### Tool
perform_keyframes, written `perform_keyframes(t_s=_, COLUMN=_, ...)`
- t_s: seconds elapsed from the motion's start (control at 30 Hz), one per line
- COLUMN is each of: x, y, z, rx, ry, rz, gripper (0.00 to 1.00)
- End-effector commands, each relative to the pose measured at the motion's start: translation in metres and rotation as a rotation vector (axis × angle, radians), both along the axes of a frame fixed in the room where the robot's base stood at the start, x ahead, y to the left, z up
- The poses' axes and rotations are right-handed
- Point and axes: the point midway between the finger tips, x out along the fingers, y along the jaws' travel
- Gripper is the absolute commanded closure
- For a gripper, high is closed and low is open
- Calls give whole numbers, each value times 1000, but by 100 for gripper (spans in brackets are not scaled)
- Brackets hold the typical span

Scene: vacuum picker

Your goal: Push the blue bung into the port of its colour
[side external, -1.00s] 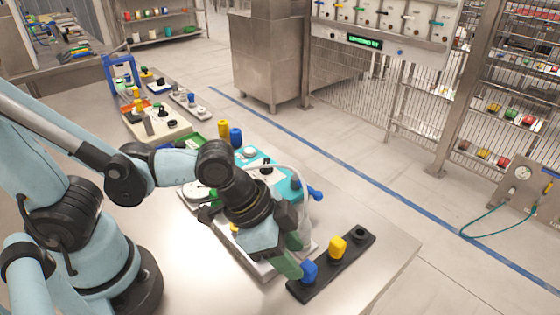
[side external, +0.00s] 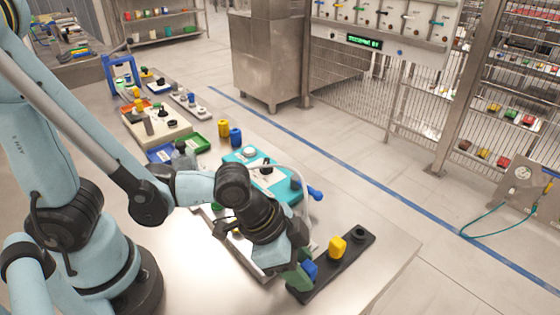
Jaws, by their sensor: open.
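The blue bung (side external: 311,269) stands at the near end of a black rack (side external: 329,270) at the table's front right. A yellow bung (side external: 337,247) stands in the middle of the rack, and a dark round piece or socket (side external: 360,232) is at its far end. My gripper (side external: 302,276) is open, with its green-tipped fingers low beside the blue bung, overlapping it in view. I cannot tell whether they touch it. A pale tray or plate (side external: 268,277) with a yellow piece (side external: 236,231) lies partly hidden under my arm. The blue port cannot be made out.
A teal unit (side external: 240,157) with a blue handle (side external: 315,194) sits behind my gripper. Blue (side external: 235,137) and yellow (side external: 223,128) cylinders stand beyond it, near green and blue trays. The table (side external: 385,262) is bare right of the rack, up to its edge.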

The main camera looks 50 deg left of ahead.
Motion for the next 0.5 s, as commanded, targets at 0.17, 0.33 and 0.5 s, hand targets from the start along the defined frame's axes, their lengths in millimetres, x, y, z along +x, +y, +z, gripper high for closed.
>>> perform_keyframes(t_s=0.17, x=0, y=0, z=0, rx=0, ry=0, rz=0, gripper=61)
perform_keyframes(t_s=0.33, x=0, y=0, z=0, rx=0, ry=0, rz=0, gripper=88)
perform_keyframes(t_s=0.5, x=0, y=0, z=0, rx=0, ry=0, rz=0, gripper=100)
